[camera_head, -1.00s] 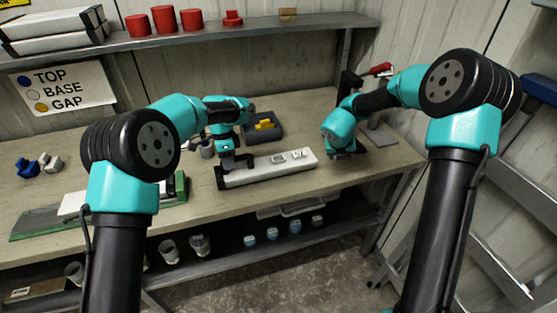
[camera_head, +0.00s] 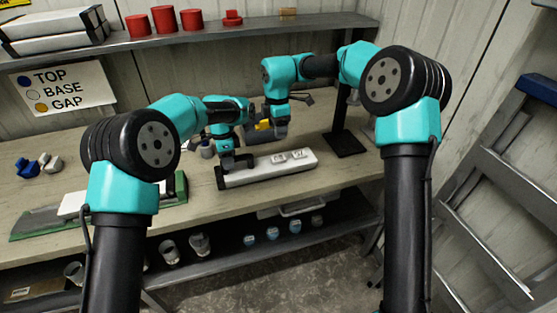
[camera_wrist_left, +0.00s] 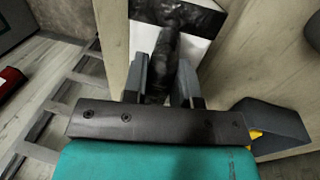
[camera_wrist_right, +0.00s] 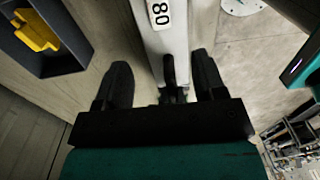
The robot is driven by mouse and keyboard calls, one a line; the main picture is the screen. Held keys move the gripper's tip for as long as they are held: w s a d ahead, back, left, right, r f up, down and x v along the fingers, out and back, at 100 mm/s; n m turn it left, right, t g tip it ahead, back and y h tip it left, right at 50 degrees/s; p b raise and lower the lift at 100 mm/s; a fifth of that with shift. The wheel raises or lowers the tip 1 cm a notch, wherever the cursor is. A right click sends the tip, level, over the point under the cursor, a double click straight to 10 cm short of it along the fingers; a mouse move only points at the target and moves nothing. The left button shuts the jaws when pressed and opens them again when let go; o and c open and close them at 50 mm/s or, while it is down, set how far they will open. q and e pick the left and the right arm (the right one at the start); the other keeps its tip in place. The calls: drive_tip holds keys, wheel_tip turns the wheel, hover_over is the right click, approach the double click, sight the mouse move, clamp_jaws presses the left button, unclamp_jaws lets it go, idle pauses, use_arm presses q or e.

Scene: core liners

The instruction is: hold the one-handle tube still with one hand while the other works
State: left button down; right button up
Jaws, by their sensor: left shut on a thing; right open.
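The tube is a long white bar (camera_head: 268,167) lying on the bench, with number tags on top and a dark end at the left. My left gripper (camera_head: 236,163) is shut on its upright black handle (camera_wrist_left: 165,55) near that end. My right gripper (camera_head: 280,138) is just behind the bar's middle, pointing down. In the right wrist view the bar (camera_wrist_right: 165,35) shows ahead between its open, apart fingers (camera_wrist_right: 155,85). A dark upright piece (camera_wrist_right: 169,70) stands between these fingers in that view; I cannot tell whether it touches them.
A grey bin with yellow pieces (camera_wrist_right: 38,32) stands behind the bar, partly hidden by my right gripper in the head view. A black stand (camera_head: 343,143) is to the right. A green-edged tray (camera_head: 180,188) lies to the left. Bench between bar and stand is clear.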

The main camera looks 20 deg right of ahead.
sight(278, 158)
use_arm(q)
drive_tip(key=shift+s+f, duration=0.1)
drive_tip(key=shift+f, duration=0.15)
use_arm(e)
drive_tip(key=shift+f, duration=0.15)
drive_tip(key=shift+s+f, duration=0.2)
drive_tip(key=shift+f, duration=5.7)
drive_tip(key=shift+c, duration=0.3)
clamp_jaws()
drive_tip(key=shift+r, duration=3.75)
use_arm(q)
drive_tip(key=c, duration=0.8)
unclamp_jaws()
drive_tip(key=shift+r, duration=0.15)
